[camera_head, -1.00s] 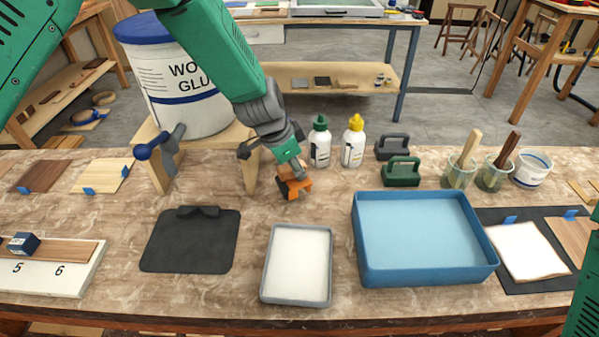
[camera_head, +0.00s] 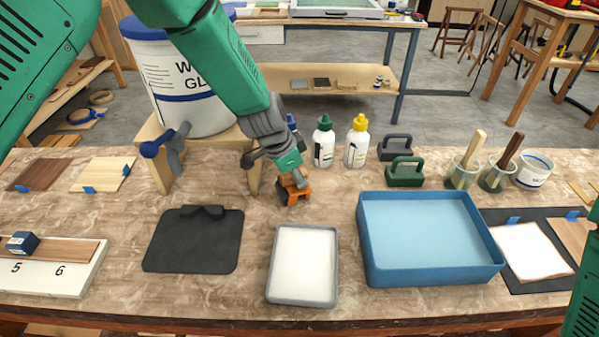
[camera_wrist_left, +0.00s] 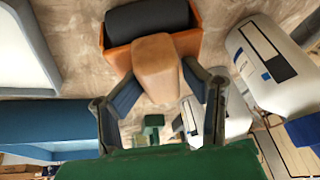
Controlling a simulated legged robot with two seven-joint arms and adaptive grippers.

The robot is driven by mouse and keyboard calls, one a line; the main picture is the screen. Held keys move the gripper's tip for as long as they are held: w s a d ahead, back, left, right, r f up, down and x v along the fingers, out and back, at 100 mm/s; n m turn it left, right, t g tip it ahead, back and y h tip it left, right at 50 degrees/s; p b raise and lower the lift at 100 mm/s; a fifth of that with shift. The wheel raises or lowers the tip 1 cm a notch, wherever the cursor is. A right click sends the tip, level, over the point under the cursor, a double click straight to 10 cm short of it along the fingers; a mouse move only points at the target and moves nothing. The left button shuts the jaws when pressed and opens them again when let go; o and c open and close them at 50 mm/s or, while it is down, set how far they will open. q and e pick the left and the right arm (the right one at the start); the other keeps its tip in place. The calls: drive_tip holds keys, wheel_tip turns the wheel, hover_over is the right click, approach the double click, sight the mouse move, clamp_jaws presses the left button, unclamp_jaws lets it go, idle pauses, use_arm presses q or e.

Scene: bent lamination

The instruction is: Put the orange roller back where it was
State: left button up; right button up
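The orange roller (camera_head: 295,192) is at the back middle of the bench, in front of the glue bottles. In the left wrist view, the roller (camera_wrist_left: 118,58) shows its orange frame, dark cylinder and pale wooden handle. My left gripper (camera_head: 291,168) is above it, fingers pointing down. In the left wrist view, my left gripper's fingers (camera_wrist_left: 161,76) lie on both sides of the handle and look closed on it. I cannot tell whether the roller touches the bench. My right gripper is out of view; only green arm shows at the right edge.
A white-filled grey tray (camera_head: 303,264), a blue tray (camera_head: 430,280) and a black mat (camera_head: 192,241) lie in front. Glue bottles (camera_head: 323,145) stand close behind right of the roller. A large glue bucket (camera_head: 190,85) on a wooden stand (camera_head: 157,165) is to the left.

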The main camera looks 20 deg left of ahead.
use_arm(q)
drive_tip(key=shift+s+f, duration=0.15)
drive_tip(key=shift+f, duration=0.25)
drive_tip(key=shift+d, duration=0.1)
drive_tip(key=shift+d+r, duration=0.2)
drive_tip(key=shift+d, duration=0.25)
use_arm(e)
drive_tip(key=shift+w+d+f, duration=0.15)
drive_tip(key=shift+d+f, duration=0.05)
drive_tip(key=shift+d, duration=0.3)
use_arm(q)
drive_tip(key=shift+w+a, duration=0.2)
drive_tip(key=shift+a, duration=0.1)
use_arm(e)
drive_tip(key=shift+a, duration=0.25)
use_arm(q)
drive_tip(key=shift+r, duration=0.15)
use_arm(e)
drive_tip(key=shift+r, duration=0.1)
use_arm(q)
drive_tip(key=shift+w+r, duration=0.1)
drive_tip(key=shift+r, duration=0.2)
drive_tip(key=p+v, duration=0.1)
drive_tip(key=v, duration=1.1)
drive_tip(key=shift+r, duration=0.35)
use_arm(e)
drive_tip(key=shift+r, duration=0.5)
use_arm(q)
drive_tip(key=shift+d, duration=0.15)
